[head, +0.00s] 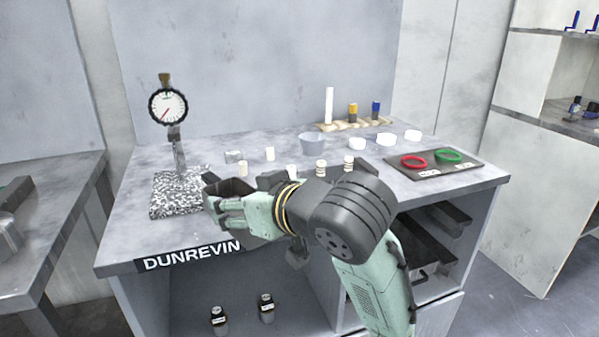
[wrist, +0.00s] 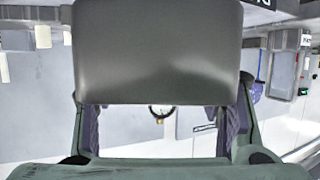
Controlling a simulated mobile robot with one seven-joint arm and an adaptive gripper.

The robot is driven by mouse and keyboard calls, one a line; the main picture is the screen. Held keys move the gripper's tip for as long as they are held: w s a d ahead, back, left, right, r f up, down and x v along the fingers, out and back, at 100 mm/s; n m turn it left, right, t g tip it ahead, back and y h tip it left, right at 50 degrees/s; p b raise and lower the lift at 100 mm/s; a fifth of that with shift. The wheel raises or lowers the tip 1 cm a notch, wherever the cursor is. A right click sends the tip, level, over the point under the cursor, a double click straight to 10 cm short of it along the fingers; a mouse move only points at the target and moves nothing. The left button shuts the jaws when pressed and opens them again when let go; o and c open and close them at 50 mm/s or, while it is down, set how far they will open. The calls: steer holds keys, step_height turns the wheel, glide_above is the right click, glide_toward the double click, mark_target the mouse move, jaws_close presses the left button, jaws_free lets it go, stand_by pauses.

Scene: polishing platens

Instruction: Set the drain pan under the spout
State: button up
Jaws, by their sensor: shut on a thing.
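My gripper (head: 226,207) is over the front of the grey bench, shut on a dark grey pan (head: 232,187). The pan is partly hidden behind the fingers in the head view. In the wrist view the pan (wrist: 158,50) fills the upper middle as a broad smooth grey face, with a gripper finger on either side of it. I cannot tell from these frames whether the pan touches the bench. I cannot make out a spout in either view.
A dial gauge (head: 168,106) stands on a speckled block (head: 163,209) just left of my gripper. Several small white cylinders, a clear cup (head: 312,143) and white discs stand behind. A dark tray (head: 463,166) with red and green rings lies at right.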

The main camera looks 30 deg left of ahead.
steer(key=w+a+p, duration=0.1)
steer(key=w+a, duration=0.2)
steer(key=w, duration=0.1)
steer(key=w+a+f+p, duration=0.1)
steer(key=w+a, duration=0.2)
steer(key=w, duration=0.1)
steer(key=w+a, duration=0.3)
steer(key=w, duration=0.1)
steer(key=shift+a+f+p, duration=0.2)
steer(key=shift+a+p, duration=0.2)
steer(key=shift+f+p, duration=0.3)
steer(key=shift+f, duration=1.45)
steer(key=shift+f, duration=0.15)
steer(key=o, duration=1.2)
steer(key=shift+o, duration=0.2)
